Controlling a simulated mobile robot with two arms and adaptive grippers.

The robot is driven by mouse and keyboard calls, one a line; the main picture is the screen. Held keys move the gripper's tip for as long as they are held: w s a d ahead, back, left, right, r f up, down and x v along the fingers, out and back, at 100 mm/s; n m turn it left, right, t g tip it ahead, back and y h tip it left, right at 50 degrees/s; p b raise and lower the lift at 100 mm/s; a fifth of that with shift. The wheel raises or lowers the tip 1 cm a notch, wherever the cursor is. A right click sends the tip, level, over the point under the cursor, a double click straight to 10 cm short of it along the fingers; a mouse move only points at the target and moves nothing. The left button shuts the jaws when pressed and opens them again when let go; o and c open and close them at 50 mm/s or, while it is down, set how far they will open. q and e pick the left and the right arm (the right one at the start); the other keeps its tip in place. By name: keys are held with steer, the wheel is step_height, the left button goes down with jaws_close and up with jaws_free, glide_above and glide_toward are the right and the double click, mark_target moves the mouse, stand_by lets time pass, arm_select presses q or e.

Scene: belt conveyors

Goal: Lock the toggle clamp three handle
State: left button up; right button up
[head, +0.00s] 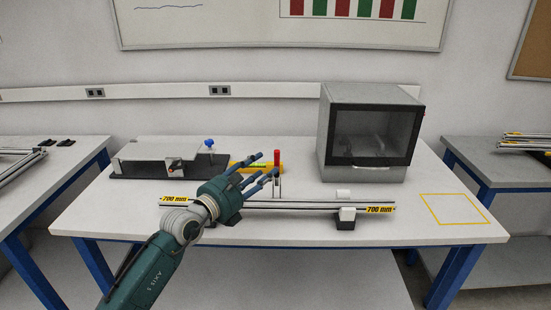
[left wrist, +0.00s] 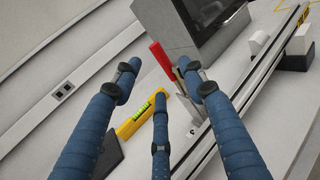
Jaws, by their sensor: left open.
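The toggle clamp has a red handle (head: 277,157) standing upright on grey metal links (head: 277,188), beside the aluminium profile. In the left wrist view the red handle (left wrist: 161,59) shows beyond the fingertips, between the two outer fingers. My left gripper (head: 268,174) is open and empty, its blue fingers spread and pointing right, just left of the clamp. Its fingers also show in the left wrist view (left wrist: 158,77). A fingertip overlaps the clamp links in both views; I cannot tell whether it touches. My right gripper is not in view.
The long aluminium profile (head: 300,205) with yellow 700 mm labels lies in front. A yellow spirit level (head: 245,168) lies behind the fingers. A grey box machine (head: 368,175) stands right, a fixture with blue knob (head: 150,160) left. A yellow-outlined square (head: 455,209) is empty.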

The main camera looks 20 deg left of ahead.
mark_target(276, 159)
arm_select(q)
steer(key=x, duration=0.7)
steer(key=shift+w+d+f, duration=0.1)
steer(key=shift+w, duration=0.2)
jaws_close()
